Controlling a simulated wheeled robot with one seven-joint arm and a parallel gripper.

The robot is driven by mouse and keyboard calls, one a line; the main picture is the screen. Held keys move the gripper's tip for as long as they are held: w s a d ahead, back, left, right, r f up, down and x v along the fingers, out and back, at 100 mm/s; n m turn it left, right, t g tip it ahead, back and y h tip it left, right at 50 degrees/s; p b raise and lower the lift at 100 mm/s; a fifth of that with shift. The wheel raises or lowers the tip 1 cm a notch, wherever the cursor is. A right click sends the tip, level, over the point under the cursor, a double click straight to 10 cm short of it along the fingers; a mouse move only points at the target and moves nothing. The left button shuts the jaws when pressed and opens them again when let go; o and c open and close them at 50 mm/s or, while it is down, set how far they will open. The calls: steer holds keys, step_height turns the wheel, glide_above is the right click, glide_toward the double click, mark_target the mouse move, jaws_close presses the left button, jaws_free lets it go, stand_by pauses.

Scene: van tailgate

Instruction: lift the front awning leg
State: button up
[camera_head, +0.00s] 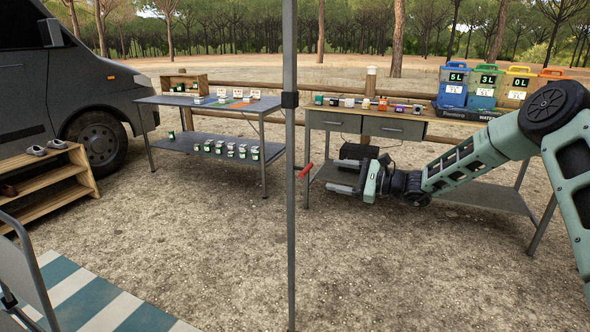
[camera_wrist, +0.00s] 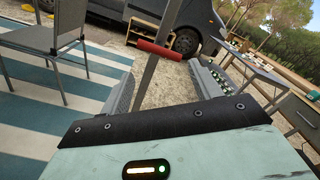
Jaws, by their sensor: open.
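The front awning leg (camera_head: 290,220) is a slim grey upright pole crossing the whole height of the head view, with a dark collar partway up. A red handle (camera_head: 306,171) sticks out from its right side. In the wrist view the leg (camera_wrist: 168,22) looks tilted, and the red handle (camera_wrist: 159,49) lies crosswise just past my fingertips. My gripper (camera_head: 331,176) points left at about the handle's height, a short gap to its right. Its fingers are open and empty. In the wrist view my gripper (camera_wrist: 162,72) has the leg between its two fingers in the picture, apparently beyond them.
A workbench (camera_head: 425,128) with jars and colored bins (camera_head: 483,85) stands behind my arm. A second table (camera_head: 205,138) stands left of the leg, near the van (camera_head: 60,75). A shoe rack (camera_head: 45,180), a chair (camera_wrist: 45,42) and a striped mat (camera_head: 95,300) are at left. Gravel in front is clear.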

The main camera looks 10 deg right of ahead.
mark_target(295, 166)
steer(key=x, duration=1.3)
steer(key=shift+w+a, duration=0.15)
steer(key=shift+a, duration=0.1)
steer(key=c, duration=1.1)
steer(key=shift+r, duration=0.1)
steer(key=shift+c, duration=0.2)
